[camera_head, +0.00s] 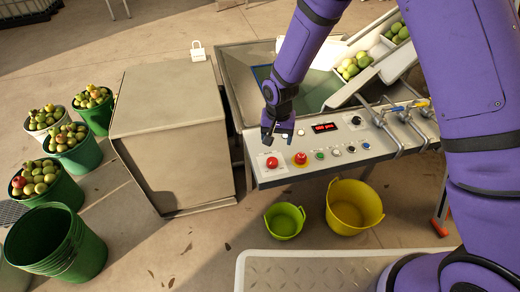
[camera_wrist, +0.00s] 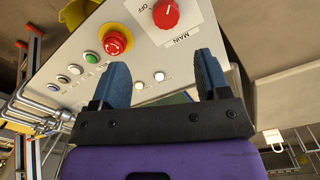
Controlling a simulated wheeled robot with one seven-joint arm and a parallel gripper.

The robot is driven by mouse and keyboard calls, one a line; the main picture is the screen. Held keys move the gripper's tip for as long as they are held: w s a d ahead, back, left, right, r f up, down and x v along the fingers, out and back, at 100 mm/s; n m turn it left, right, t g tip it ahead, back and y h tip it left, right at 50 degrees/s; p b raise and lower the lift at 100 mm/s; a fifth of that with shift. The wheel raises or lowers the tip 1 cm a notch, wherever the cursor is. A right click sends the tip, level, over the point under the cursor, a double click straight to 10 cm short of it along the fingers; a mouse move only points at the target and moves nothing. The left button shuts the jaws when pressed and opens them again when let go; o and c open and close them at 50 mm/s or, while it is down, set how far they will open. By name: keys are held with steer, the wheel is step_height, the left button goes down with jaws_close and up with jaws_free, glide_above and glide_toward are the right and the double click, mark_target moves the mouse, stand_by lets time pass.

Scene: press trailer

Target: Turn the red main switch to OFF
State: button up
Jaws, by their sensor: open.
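The red main switch (camera_head: 272,162) is a round knob on a white plate at the left end of the control panel. In the wrist view the red knob (camera_wrist: 166,14) is at the top, beside the letters OFF and above the word MAIN. My gripper (camera_head: 271,138) is above the panel near this switch. In the wrist view my gripper (camera_wrist: 160,76) has its two blue fingers apart, with nothing between them. The knob lies beyond the fingertips, apart from them. The knob's exact pointing direction is too small to tell.
A red emergency button on yellow (camera_head: 300,158) sits right beside the switch. A row of small buttons, a red display (camera_head: 324,127) and pipe valves follow to the right. A grey cabinet (camera_head: 170,130) stands left of the panel. Green and yellow tubs (camera_head: 354,205) stand below.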

mark_target(272, 161)
steer(key=f, duration=0.7)
steer(key=a+f, duration=0.1)
steer(key=f, duration=0.3)
steer(key=shift+w+f, duration=0.15)
steer(key=shift+f, duration=0.15)
steer(key=shift+d, duration=0.1)
steer(key=c, duration=0.9)
